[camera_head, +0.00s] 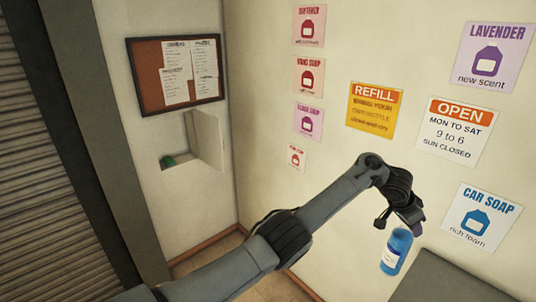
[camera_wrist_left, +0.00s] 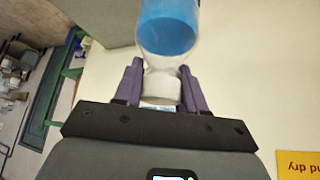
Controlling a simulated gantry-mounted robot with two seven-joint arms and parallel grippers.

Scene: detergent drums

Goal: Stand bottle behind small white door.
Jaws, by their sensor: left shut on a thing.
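A bottle (camera_head: 396,252) with blue liquid and a pale label hangs upright below my left gripper (camera_head: 411,226) at the right of the head view. In the left wrist view the bottle (camera_wrist_left: 167,28) lies beyond the fingers, and my left gripper (camera_wrist_left: 158,84) is shut on its pale neck or cap. The small white door (camera_head: 209,139) stands open on the left wall, below the notice board. My right gripper is not in view.
A grey surface (camera_head: 440,280) lies at the lower right, near the bottle. A cork notice board (camera_head: 148,78) hangs above the door. Several paper signs cover the right wall. A grey shutter (camera_head: 35,150) is at the far left.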

